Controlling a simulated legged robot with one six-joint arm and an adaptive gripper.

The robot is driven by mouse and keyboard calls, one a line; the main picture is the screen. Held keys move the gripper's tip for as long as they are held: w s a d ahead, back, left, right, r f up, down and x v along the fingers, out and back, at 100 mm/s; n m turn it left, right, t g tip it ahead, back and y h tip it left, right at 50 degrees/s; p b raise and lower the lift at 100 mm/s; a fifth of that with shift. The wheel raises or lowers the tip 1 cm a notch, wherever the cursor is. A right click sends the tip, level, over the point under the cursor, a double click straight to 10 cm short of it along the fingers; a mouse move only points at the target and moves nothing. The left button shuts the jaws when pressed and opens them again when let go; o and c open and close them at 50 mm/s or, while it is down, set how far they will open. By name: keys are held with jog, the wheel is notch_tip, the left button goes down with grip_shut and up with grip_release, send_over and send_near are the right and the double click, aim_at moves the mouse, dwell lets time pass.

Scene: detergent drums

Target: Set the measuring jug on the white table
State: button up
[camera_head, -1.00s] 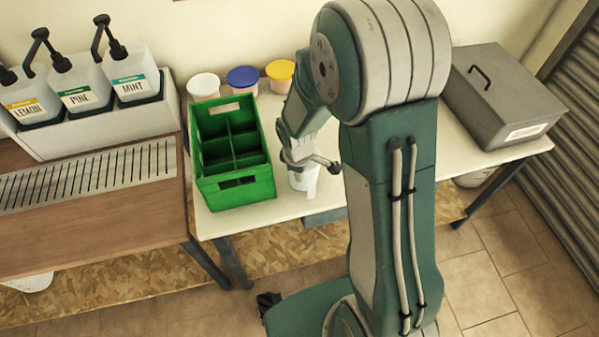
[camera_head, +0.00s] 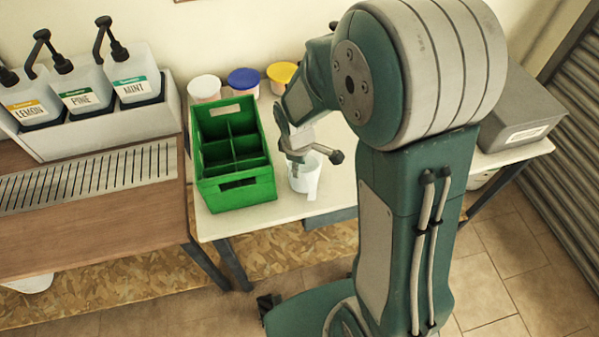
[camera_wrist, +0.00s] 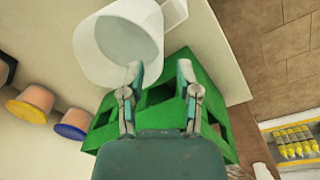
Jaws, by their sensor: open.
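The white measuring jug (camera_head: 302,182) stands upright on the white table (camera_head: 262,214), just right of the green crate. Its handle points toward the front in the head view.
The green crate (camera_head: 237,190) with empty compartments is close on the jug's left. Tubs with white (camera_head: 204,87), blue (camera_head: 243,78) and yellow (camera_head: 281,73) lids line the back. A grey box (camera_head: 520,112) is at the right. Dispensers (camera_head: 87,85) stand on the left counter.

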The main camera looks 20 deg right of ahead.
jog(key=s+d+r+m+t, duration=0.1)
jog(key=s+r+m, duration=0.15)
jog(key=r, duration=0.55)
jog(key=s+r+m+t, duration=0.1)
jog(key=s+r+m, duration=0.1)
jog(key=s+r, duration=0.35)
jog(key=s+d+r+m+t, duration=0.1)
jog(key=s+r+m+t, duration=0.1)
jog(key=s+r+m, duration=0.4)
jog(key=s+r, duration=0.2)
jog(key=shift+s+d+t+y, duration=0.2)
jog(key=shift+s+t+y, duration=0.1)
jog(key=shift+s+y, duration=0.1)
jog(key=shift+w, duration=0.1)
